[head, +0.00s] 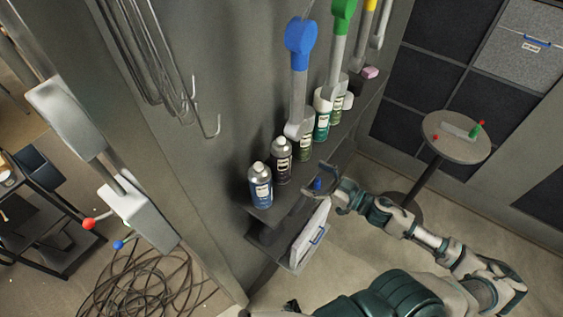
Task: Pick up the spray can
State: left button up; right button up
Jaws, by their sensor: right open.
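Several spray cans stand upright in a row on a narrow dark shelf (262,214) along the grey wall. The nearest is a blue spray can (260,190) with a silver top. Behind it stands a dark spray can (281,163), then green-labelled cans (322,122) farther back, partly hidden by hanging tools. My right gripper (318,180) is open, just right of the shelf and the dark can, apart from the cans. A small blue spot shows between its fingers; I cannot tell what it is. My left gripper is not in view.
Blue-headed (300,36) and green-headed (342,10) tools hang over the row. A white case (312,235) stands on a lower shelf below my right gripper. A round table (456,137) stands at the right. Coiled cable (145,290) lies on the floor at left.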

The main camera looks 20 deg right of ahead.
aim_at(290, 165)
jog(key=x, duration=0.4)
jog(key=shift+w+a+r, duration=0.2)
jog(key=shift+a, duration=0.25)
jog(key=shift+w+a, duration=0.45)
jog(key=shift+w, duration=0.1)
jog(key=shift+w+a+r, duration=0.15)
jog(key=shift+w+a, duration=0.1)
jog(key=shift+w, duration=0.2)
jog(key=p+x, duration=0.1)
jog(key=x, duration=0.1)
jog(key=shift+w+p, duration=0.3)
jog(key=shift+w, duration=0.1)
jog(key=shift+w+a, duration=0.35)
jog(key=shift+a, duration=0.2)
jog(key=shift+c, duration=0.2)
jog(key=c, duration=1.2)
jog(key=shift+c, duration=0.7)
